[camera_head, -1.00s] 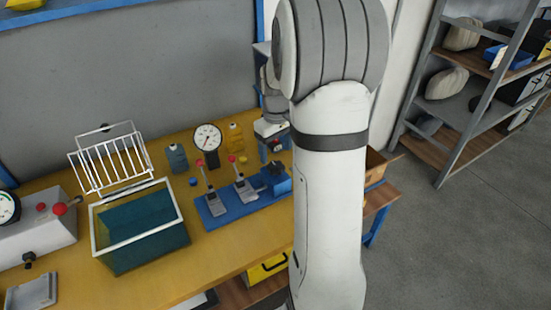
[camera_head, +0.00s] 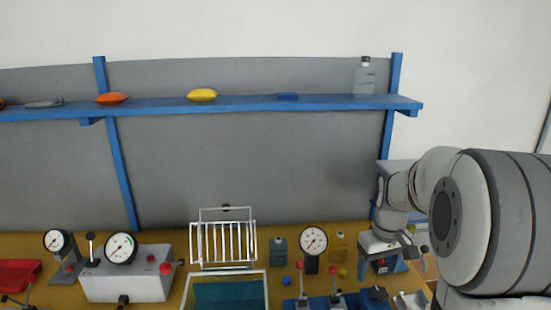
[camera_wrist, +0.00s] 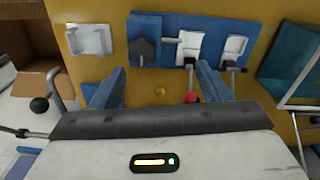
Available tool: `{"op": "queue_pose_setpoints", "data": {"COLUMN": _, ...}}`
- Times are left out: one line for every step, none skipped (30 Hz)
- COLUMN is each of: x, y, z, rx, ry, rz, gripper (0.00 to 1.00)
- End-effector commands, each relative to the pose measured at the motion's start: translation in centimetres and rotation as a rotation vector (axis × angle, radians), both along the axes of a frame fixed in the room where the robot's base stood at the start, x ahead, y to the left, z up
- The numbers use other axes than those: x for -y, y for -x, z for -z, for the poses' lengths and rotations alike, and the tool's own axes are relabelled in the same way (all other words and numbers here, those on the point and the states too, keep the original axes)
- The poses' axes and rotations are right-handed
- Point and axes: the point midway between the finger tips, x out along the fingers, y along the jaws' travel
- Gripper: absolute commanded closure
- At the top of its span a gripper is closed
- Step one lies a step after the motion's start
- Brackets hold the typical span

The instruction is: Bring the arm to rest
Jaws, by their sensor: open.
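My gripper (camera_wrist: 161,72) shows in the wrist view with its two blue fingers spread apart and nothing between them. It is over the yellow bench (camera_wrist: 98,67), near a blue fixture (camera_wrist: 160,60) with toggle clamps. A red knob (camera_wrist: 191,97) and a small yellow knob (camera_wrist: 160,91) show between the fingers, and I cannot tell how far below they are. In the head view my arm (camera_head: 490,220) fills the right side and reaches towards the bench's right end.
A wire basket (camera_head: 224,243) stands by a teal tank (camera_head: 228,292). A dial gauge (camera_head: 313,241) stands to their right, a grey gauge box (camera_head: 128,280) to their left. A blue shelf (camera_head: 250,104) runs above. A cardboard box (camera_wrist: 38,85) is at the wrist view's left.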

Motion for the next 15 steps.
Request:
{"op": "queue_pose_setpoints", "data": {"x": -1.7, "y": 1.4, "z": -1.1, "rx": 0.022, "ry": 0.005, "rz": 0.007, "gripper": 0.3}}
{"op": "queue_pose_setpoints", "data": {"x": -2.6, "y": 2.3, "z": -1.6, "rx": 0.034, "ry": 0.005, "rz": 0.017, "gripper": 0.3}}
{"op": "queue_pose_setpoints", "data": {"x": -3.8, "y": 3.6, "z": -2.1, "rx": 0.047, "ry": 0.007, "rz": 0.03, "gripper": 0.3}}
{"op": "queue_pose_setpoints", "data": {"x": -4.6, "y": 4.5, "z": -2.4, "rx": 0.059, "ry": 0.007, "rz": 0.04, "gripper": 0.3}}
{"op": "queue_pose_setpoints", "data": {"x": -5.4, "y": 5.5, "z": -2.7, "rx": 0.07, "ry": 0.007, "rz": 0.051, "gripper": 0.3}}
{"op": "queue_pose_setpoints", "data": {"x": -6.5, "y": 6.8, "z": -3.0, "rx": 0.084, "ry": 0.005, "rz": 0.063, "gripper": 0.3}}
{"op": "queue_pose_setpoints", "data": {"x": -7.2, "y": 7.8, "z": -3.2, "rx": 0.096, "ry": 0.004, "rz": 0.074, "gripper": 0.3}}
{"op": "queue_pose_setpoints", "data": {"x": -7.9, "y": 8.8, "z": -3.3, "rx": 0.107, "ry": 0.002, "rz": 0.084, "gripper": 0.3}}
{"op": "queue_pose_setpoints", "data": {"x": -8.7, "y": 10.1, "z": -3.4, "rx": 0.12, "ry": -0.001, "rz": 0.098, "gripper": 0.3}}
{"op": "queue_pose_setpoints", "data": {"x": -9.2, "y": 11.1, "z": -3.4, "rx": 0.13, "ry": -0.004, "rz": 0.107, "gripper": 0.3}}
{"op": "queue_pose_setpoints", "data": {"x": -9.7, "y": 11.9, "z": -3.4, "rx": 0.139, "ry": -0.007, "rz": 0.115, "gripper": 0.3}}
{"op": "queue_pose_setpoints", "data": {"x": -10.3, "y": 13.1, "z": -3.3, "rx": 0.151, "ry": -0.011, "rz": 0.126, "gripper": 0.3}}
{"op": "queue_pose_setpoints", "data": {"x": -10.7, "y": 13.8, "z": -3.2, "rx": 0.158, "ry": -0.013, "rz": 0.135, "gripper": 0.3}}
{"op": "queue_pose_setpoints", "data": {"x": -11.0, "y": 14.5, "z": -3.1, "rx": 0.165, "ry": -0.017, "rz": 0.142, "gripper": 0.3}}
{"op": "queue_pose_setpoints", "data": {"x": -11.4, "y": 15.2, "z": -3.0, "rx": 0.174, "ry": -0.021, "rz": 0.151, "gripper": 0.3}}
